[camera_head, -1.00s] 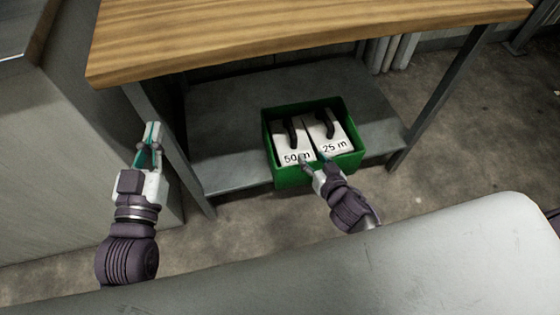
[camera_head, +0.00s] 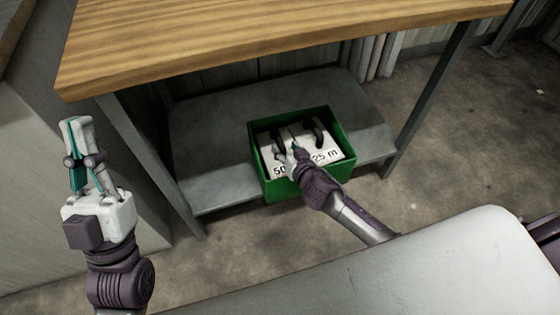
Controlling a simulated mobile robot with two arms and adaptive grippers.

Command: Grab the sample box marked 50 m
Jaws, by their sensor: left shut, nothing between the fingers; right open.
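The sample box marked 50 m (camera_head: 270,155) is white with a black handle and stands in the left part of a green crate (camera_head: 343,117). Its label is partly hidden behind my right gripper. The similar box marked 25 m (camera_head: 328,151) stands beside it on the right. My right gripper (camera_head: 286,148) is open, over the front of the 50 m box, close to its handle; whether it touches is hidden. My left gripper (camera_head: 74,122) is shut and empty, left of the table, well away from the crate.
The crate sits on the grey lower shelf (camera_head: 215,150) of a table with a wooden top (camera_head: 280,40) above it. Table legs (camera_head: 430,100) stand at the sides. A grey cabinet (camera_head: 35,190) is at the left. Concrete floor lies clear at the right.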

